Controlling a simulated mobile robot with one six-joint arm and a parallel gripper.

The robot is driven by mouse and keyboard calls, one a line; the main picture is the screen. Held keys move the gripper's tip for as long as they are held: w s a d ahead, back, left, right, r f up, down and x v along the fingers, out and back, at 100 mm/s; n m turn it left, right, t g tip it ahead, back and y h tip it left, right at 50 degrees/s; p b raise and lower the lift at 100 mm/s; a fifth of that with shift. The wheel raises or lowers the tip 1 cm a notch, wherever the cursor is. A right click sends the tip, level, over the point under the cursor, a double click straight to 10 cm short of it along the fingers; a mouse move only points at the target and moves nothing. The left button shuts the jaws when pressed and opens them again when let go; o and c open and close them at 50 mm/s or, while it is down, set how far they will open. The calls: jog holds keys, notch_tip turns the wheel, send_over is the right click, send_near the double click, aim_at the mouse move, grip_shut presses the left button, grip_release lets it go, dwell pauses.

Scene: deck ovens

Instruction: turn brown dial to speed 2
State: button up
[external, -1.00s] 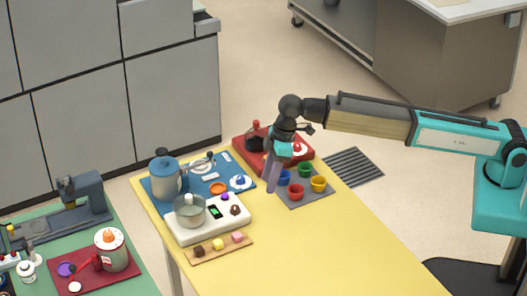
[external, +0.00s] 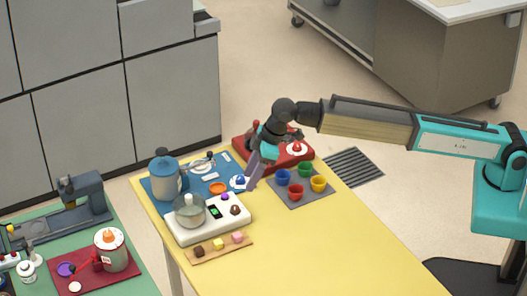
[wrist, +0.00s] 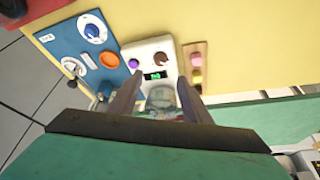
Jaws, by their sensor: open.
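The brown dial (external: 233,210) is a small dark-brown knob on the front right of a white base (external: 200,232) on the yellow table. It also shows in the wrist view (wrist: 160,59), just beyond and between my fingertips. A small dark display with green marks (external: 214,212) sits beside the dial; its reading is too small to tell. A clear bowl (external: 189,211) stands on the base's left part. My gripper (external: 250,185) is open and empty, tilted, above and behind the dial, apart from it. The wrist view also shows my gripper (wrist: 160,80). The dial's pointer cannot be made out.
A purple knob (external: 224,196) is close to the dial. A blue mat (external: 205,167) with a blue pot (external: 165,178) and a blue knob (external: 240,180) lies behind. Coloured cups on a grey mat (external: 302,202) stand right. A wooden strip (external: 215,248) lies in front. The table's right front is clear.

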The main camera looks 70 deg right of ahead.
aim_at(235, 207)
jog(key=shift+p+x, duration=1.25)
jog(key=shift+x, duration=4.65)
jog(key=shift+w, duration=0.1)
jog(key=c, duration=1)
